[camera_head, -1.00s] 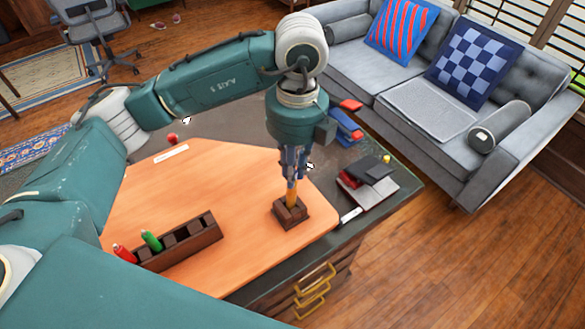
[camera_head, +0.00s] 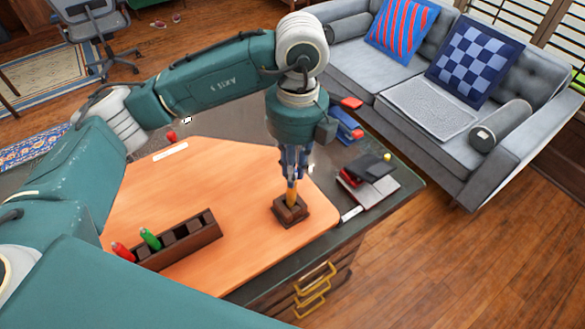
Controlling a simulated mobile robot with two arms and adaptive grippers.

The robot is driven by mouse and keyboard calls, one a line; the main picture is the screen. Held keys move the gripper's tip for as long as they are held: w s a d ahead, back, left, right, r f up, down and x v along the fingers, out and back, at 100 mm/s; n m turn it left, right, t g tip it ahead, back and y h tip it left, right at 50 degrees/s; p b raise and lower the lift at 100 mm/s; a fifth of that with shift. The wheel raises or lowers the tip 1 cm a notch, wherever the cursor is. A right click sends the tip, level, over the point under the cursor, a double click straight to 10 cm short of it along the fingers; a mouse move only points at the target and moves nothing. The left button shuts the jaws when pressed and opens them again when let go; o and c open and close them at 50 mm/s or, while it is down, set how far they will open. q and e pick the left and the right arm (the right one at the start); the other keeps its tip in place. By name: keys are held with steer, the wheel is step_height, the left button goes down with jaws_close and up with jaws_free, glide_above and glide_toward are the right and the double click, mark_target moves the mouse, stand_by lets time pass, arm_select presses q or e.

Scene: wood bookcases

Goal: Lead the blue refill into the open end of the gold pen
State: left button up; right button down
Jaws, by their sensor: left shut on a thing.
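The gold pen (camera_head: 291,194) stands upright in a small dark wooden holder (camera_head: 300,218) on the orange board. My left gripper (camera_head: 291,176) is directly above the pen, pointing down, with its fingertips close to the pen's top end. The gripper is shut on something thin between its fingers. The blue refill is not clearly visible; the fingers cover that spot, and I cannot tell whether it is inside the pen. My right gripper is not in view.
A dark wooden rack (camera_head: 195,236) with a red pen (camera_head: 122,251) and a green pen (camera_head: 150,239) lies at the board's front left. Books (camera_head: 370,185) lie to the right of the holder. The middle of the orange board (camera_head: 215,180) is clear.

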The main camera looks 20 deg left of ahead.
arm_select(q)
steer(key=shift+f, duration=0.1)
steer(key=o, duration=0.8)
steer(key=shift+o, duration=0.2)
step_height(320, 180, up, 12)
steer(key=shift+w+d, duration=0.2)
steer(key=shift+w, duration=0.05)
